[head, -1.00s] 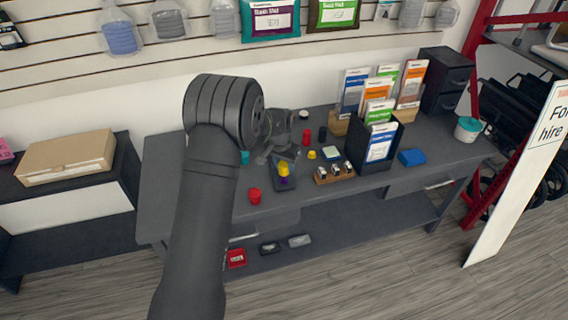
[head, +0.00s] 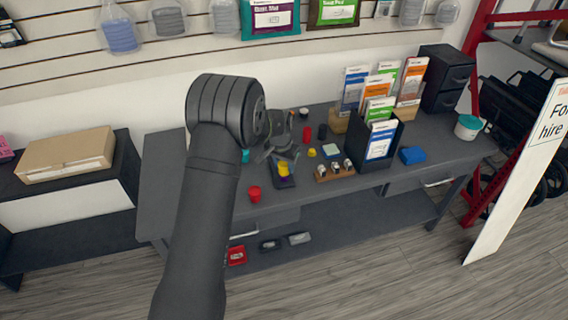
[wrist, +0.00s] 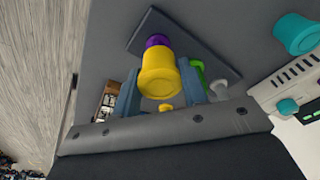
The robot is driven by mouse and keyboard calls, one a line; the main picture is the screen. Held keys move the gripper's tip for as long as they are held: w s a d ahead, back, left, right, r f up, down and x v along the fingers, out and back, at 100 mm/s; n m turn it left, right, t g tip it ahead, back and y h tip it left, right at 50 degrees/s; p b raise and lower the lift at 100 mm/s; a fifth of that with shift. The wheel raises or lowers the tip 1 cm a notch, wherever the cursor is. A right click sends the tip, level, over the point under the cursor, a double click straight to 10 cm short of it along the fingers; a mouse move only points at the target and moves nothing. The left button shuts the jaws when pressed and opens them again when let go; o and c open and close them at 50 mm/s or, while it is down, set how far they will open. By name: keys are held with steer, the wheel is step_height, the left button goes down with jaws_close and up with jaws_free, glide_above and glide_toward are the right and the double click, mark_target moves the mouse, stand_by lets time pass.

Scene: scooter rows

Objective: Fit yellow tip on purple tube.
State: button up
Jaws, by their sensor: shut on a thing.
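The yellow tip (wrist: 158,72) is between the two fingers of my gripper (wrist: 160,92), which is shut on it, in the wrist view. The purple tube (wrist: 157,41) shows just past the tip's far end, over a dark plate (wrist: 205,51). The tip hides part of the tube, and I cannot tell how far the two overlap. In the head view my gripper (head: 283,155) is over the plate (head: 284,184), with the yellow tip (head: 284,169) below it. Only a little purple shows there.
A red cap (head: 254,194) lies near the table's front edge. To the right are a small yellow piece (head: 311,153), a wooden holder (head: 335,174) with metal pieces, and a dark box (head: 368,160) of packets. A teal cap (head: 245,156) is left of my gripper.

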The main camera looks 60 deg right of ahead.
steer(key=shift+f, duration=0.2)
steer(key=o, duration=1.4)
steer(key=shift+o, duration=0.2)
steer(key=shift+r, duration=0.1)
steer(key=shift+r, duration=2.9)
